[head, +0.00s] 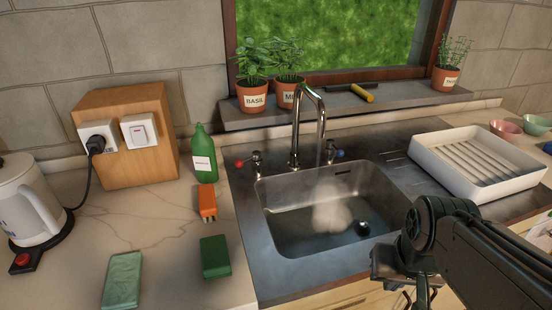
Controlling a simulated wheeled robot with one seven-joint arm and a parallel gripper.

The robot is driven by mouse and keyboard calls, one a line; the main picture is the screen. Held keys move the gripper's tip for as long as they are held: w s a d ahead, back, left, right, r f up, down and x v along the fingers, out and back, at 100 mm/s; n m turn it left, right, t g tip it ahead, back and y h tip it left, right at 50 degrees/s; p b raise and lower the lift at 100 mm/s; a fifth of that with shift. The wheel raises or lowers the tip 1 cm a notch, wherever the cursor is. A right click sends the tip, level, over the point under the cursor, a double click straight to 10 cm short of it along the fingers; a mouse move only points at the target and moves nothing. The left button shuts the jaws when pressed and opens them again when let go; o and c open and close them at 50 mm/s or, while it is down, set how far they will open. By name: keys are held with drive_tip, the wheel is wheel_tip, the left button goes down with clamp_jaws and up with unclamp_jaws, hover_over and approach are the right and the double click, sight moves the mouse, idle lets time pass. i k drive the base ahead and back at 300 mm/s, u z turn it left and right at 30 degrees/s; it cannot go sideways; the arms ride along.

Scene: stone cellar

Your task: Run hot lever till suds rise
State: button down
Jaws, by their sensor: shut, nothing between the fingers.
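The hot lever (250,161), with a red end, is at the left of the chrome tap (295,130) behind the sink. A blue-ended lever (334,154) is on the right. The steel sink (280,235) holds a pale, cloudy patch (331,210), foam or steam; I cannot tell which. A dark round thing (362,228) sits beside it. I cannot make out a stream under the spout. My gripper (424,297) is shut and empty at the front right of the sink, low near the counter's front edge, away from both levers.
A white drying rack (478,165) is on the right. Pots (252,95) line the sill. A kettle (27,205) is far left.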

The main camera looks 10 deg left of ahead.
sight(256, 155)
drive_tip(key=k, duration=0.35)
drive_tip(key=u, duration=0.8)
drive_tip(key=i, duration=0.5)
drive_tip(key=u, duration=0.05)
